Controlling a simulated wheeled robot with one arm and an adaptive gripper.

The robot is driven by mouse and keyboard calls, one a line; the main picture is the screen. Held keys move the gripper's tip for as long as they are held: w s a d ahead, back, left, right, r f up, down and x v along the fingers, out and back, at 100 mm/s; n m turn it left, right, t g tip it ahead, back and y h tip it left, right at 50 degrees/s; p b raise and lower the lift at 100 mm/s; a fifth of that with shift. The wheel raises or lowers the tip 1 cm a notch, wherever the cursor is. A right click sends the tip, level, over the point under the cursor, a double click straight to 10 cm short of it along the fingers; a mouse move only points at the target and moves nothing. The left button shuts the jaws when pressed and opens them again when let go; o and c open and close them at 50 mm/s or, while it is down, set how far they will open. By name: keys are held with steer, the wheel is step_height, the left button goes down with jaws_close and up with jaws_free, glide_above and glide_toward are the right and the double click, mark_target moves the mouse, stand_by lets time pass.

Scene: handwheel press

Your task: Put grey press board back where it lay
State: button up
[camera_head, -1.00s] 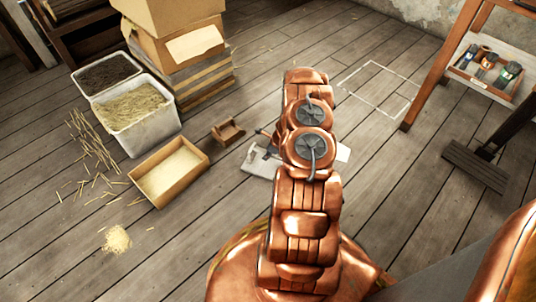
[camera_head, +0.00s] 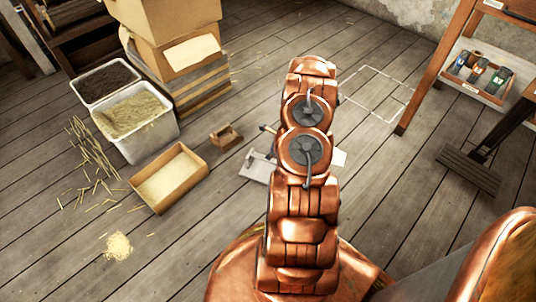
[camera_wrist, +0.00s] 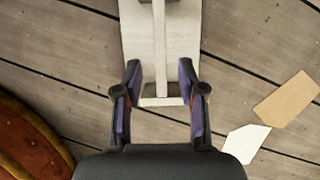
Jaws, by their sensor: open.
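A pale grey board (camera_wrist: 134,40) lies on the floor under my gripper in the wrist view. A narrow pale bar (camera_wrist: 160,50) with a short crosspiece at its near end runs along its middle. My gripper (camera_wrist: 160,76) is open, with one finger on each side of the bar and a gap on both sides. I cannot tell how high the fingers are above the board. In the head view a grey flat piece (camera_head: 257,168) shows left of my arm, probably the same board. My arm hides the rest of it and my gripper there.
A white card (camera_wrist: 245,143) and a brown card (camera_wrist: 288,100) lie right of the board. A shallow box (camera_head: 140,190), a straw-filled bin (camera_head: 150,140) and a small wooden block (camera_head: 226,137) stand to the left. A white outlined rectangle (camera_head: 370,72) marks bare floor at upper right.

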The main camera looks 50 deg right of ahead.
steer(key=w+a+r+n+y+p, duration=0.1)
steer(key=w+a+r+n, duration=0.25)
steer(key=a+r, duration=0.5)
steer(key=w+a+r+n+y, duration=0.15)
steer(key=a+r+n, duration=0.4)
steer(key=r, duration=0.55)
steer(key=s+a+r+n+g+y, duration=0.1)
steer(key=s+a+r+n+g, duration=0.2)
steer(key=a+r+n, duration=0.7)
steer(key=s+a+r+n+g, duration=0.3)
steer(key=s+a+r+n, duration=0.2)
steer(key=s+a+r, duration=0.65)
steer(key=s+a+r+n+g+h, duration=0.1)
steer(key=s+n, duration=0.3)
steer(key=s, duration=0.5)
steer(key=s+a+r+n+h, duration=0.2)
steer(key=s+r+n+h, duration=0.1)
steer(key=s, duration=0.7)
steer(key=shift+s+r+n+g+h, duration=0.2)
steer(key=shift+s+n+g+h, duration=0.1)
steer(key=shift+n+g+h, duration=0.15)
